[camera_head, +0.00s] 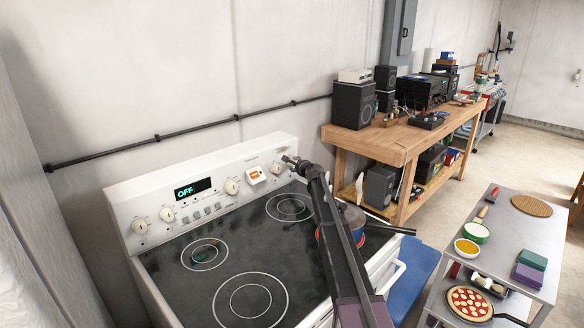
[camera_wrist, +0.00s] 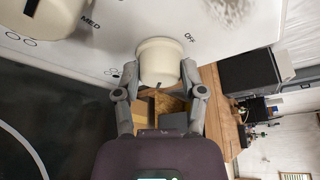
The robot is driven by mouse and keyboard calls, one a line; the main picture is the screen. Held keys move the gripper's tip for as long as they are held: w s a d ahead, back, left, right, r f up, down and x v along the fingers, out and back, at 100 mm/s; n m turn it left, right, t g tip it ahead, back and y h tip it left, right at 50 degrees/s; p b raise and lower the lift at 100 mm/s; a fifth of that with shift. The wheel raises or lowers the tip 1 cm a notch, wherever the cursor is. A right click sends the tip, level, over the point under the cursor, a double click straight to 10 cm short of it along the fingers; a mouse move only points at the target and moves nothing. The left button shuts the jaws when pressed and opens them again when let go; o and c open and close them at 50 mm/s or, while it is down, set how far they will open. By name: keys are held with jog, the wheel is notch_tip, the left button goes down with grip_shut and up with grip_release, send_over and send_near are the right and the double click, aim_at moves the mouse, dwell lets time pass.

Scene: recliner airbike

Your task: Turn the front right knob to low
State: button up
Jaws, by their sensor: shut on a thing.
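The white stove (camera_head: 205,195) stands against the wall, with a row of cream knobs on its slanted back panel. In the wrist view a cream knob (camera_wrist: 158,58) sits between the two grey fingers of my gripper (camera_wrist: 159,75), which is shut on it. A small dark mark shows on its near edge, and an "OFF" label lies at its upper right. In the head view my gripper (camera_head: 290,161) is at the right end of the panel and hides most of this knob. A neighbouring knob (camera_wrist: 38,14) has a "MED" label beside it.
A green "OFF" display (camera_head: 193,188) is on the panel. A pot (camera_head: 352,214) stands at the cooktop's right, partly behind my arm. A wooden workbench (camera_head: 376,146) with speakers is behind right. A metal cart (camera_head: 503,226) with food stands at right.

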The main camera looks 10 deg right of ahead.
jog(key=shift+a+n, duration=0.1)
jog(key=shift+n, duration=0.3)
jog(key=o, duration=1.1)
jog(key=shift+o, duration=0.2)
